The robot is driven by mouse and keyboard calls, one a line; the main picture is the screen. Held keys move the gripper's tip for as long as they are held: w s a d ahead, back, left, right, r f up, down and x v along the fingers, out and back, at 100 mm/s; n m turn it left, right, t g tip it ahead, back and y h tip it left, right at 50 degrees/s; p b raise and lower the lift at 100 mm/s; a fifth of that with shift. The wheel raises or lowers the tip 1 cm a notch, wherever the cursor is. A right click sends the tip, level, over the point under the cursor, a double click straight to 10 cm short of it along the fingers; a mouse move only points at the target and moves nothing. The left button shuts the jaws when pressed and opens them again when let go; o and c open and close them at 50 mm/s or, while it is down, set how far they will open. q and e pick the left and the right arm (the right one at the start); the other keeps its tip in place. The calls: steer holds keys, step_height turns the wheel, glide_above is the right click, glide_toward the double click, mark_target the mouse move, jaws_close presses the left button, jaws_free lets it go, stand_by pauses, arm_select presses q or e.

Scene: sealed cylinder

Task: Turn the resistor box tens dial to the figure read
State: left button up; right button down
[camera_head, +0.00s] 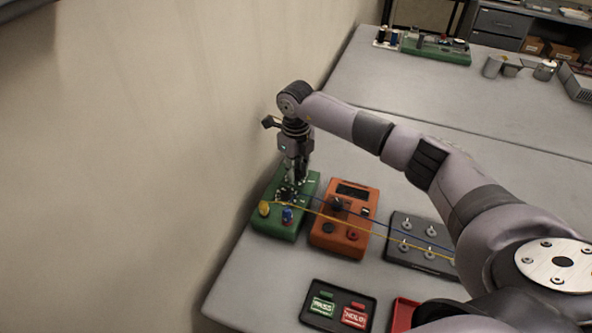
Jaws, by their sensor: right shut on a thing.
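The resistor box (272,232) is a green box at the left end of the near table, beside the wall. It has a yellow terminal (264,208) and a blue terminal (287,215) at its front, with a yellow and a blue wire leading right. A dark dial (287,194) sits on its top, mostly hidden. My right gripper (291,184) points down onto the box from above, shut on what looks like this dial. The dial's figures are too small to read. My left gripper is out of view.
An orange meter (325,240) with a dark display stands just right of the green box. A grey terminal board (404,256) is farther right. A black tray (318,318) with green PASS and red HOLD cards lies in front, beside a red tray (402,315). The wall is close on the left.

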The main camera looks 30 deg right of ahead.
mark_target(296, 172)
stand_by(0.4)
steer(key=c, duration=1.4)
jaws_free()
steer(key=shift+o, duration=0.2)
step_height(296, 172, up, 12)
